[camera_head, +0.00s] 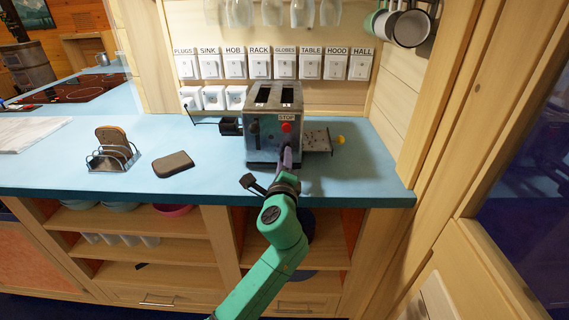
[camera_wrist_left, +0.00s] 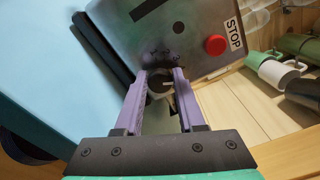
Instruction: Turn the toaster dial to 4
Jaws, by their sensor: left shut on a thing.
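The silver toaster (camera_head: 262,138) stands on the blue worktop. Its front face, with a red button and a STOP label, also shows in the left wrist view (camera_wrist_left: 180,38). My left gripper (camera_head: 286,158) is at the low front of the toaster. In the left wrist view its two purple fingers (camera_wrist_left: 163,78) are shut on the round dial (camera_wrist_left: 160,86), one on each side. A light mark shows on the dial's face. In the head view the gripper hides the dial.
A toast rack (camera_head: 113,155) with bread and a dark flat slab (camera_head: 174,164) lie left of the toaster. A crumb tray (camera_head: 317,140) sticks out on its right. Labelled switches (camera_head: 259,66) line the wall behind. Mugs (camera_head: 405,27) hang at the upper right.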

